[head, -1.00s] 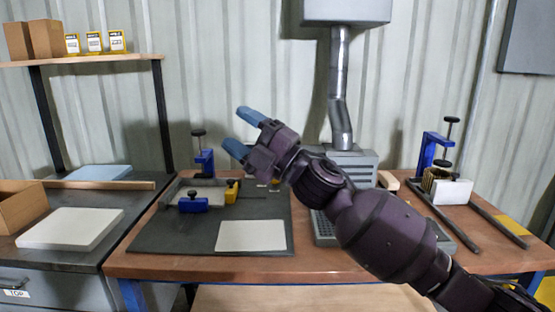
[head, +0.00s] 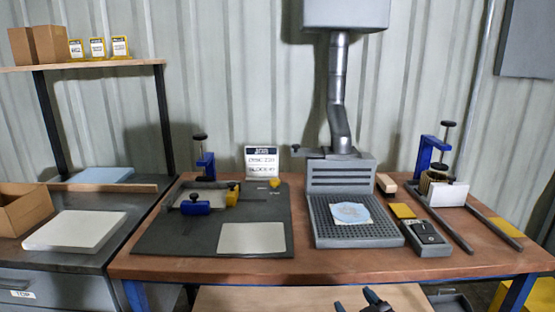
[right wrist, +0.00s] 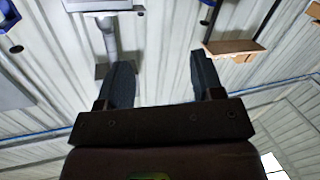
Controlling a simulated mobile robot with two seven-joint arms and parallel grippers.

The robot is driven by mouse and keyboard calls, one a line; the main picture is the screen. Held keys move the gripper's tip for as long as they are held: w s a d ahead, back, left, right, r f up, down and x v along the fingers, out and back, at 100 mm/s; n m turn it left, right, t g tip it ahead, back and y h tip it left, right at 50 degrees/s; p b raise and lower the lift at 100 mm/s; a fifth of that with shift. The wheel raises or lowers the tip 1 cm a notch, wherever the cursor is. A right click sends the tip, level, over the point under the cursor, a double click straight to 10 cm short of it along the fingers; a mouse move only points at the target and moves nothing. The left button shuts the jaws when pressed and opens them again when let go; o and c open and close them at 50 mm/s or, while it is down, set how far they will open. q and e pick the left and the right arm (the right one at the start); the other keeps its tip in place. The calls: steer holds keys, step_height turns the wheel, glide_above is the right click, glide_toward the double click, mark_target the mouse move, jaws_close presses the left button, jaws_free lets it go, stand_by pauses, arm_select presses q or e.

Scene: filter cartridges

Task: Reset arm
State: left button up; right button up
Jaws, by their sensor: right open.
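The rest of the right arm is out of the head view. My left gripper is not in any view.
A wooden workbench (head: 190,264) holds a dark mat (head: 180,243) with a blue clamp (head: 195,207), a grey grated unit (head: 355,231) under a duct (head: 338,95), and a blue-posted stand (head: 428,152) at right. A white slab (head: 75,231) lies on the left counter.

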steer(key=s+d+f+m+g+h, duration=0.2)
steer(key=s+d+f, duration=0.3)
steer(key=s+f, duration=0.4)
steer(key=s+d+f+m+g+h+p, duration=0.1)
steer(key=s+d+f, duration=0.5)
steer(key=s, duration=1.1)
step_height(320, 180, down, 4)
steer(key=m+g+h, duration=0.1)
steer(key=m+g, duration=0.1)
steer(key=shift+s+r+g+h, duration=0.2)
steer(key=shift+g+h, duration=0.1)
steer(key=shift+h, duration=0.1)
